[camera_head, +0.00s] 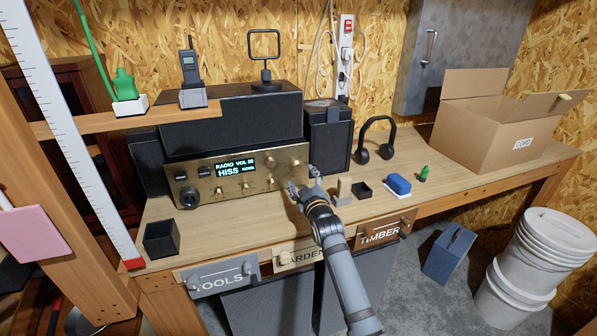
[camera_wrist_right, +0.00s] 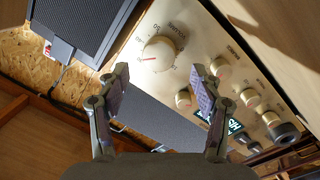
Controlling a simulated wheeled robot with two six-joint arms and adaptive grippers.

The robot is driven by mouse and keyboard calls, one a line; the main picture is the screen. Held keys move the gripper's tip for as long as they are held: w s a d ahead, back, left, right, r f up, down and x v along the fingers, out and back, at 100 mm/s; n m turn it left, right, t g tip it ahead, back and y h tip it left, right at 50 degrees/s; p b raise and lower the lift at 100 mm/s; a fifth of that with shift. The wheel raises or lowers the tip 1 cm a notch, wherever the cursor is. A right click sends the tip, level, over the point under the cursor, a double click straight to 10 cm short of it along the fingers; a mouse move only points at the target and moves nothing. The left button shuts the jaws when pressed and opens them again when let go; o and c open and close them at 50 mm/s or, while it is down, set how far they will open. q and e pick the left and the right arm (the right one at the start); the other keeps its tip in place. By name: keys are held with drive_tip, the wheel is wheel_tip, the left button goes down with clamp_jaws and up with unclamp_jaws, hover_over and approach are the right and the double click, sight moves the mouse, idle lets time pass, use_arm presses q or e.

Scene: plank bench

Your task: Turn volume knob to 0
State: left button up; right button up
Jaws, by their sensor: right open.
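The brass-fronted radio (camera_head: 225,185) stands on the bench with a lit display (camera_head: 236,168). The display shows RADIO, HISS and a VOL number that looks like 38. In the right wrist view, the large round volume knob (camera_wrist_right: 158,54) has a red pointer line and a printed scale around it. My right gripper (camera_head: 303,187) is open in front of the radio's right end. In the right wrist view, its fingertips (camera_wrist_right: 160,72) are spread to either side below the knob, with nothing seen between them. I cannot tell whether they touch it. My left gripper is not in view.
Smaller knobs (camera_wrist_right: 221,67) sit beside the volume knob. A dark speaker (camera_head: 328,138) stands right of the radio. A black open holder (camera_head: 161,240) stands front left.

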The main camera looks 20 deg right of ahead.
sight(298, 169)
drive_tip(key=w, duration=0.3)
drive_tip(key=shift+w+d+r, duration=0.1)
drive_tip(key=shift+w, duration=0.5)
drive_tip(key=c, duration=0.5)
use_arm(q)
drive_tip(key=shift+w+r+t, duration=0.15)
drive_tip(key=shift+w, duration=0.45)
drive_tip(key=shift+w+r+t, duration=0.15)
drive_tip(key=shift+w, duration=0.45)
use_arm(e)
drive_tip(key=c, duration=0.7)
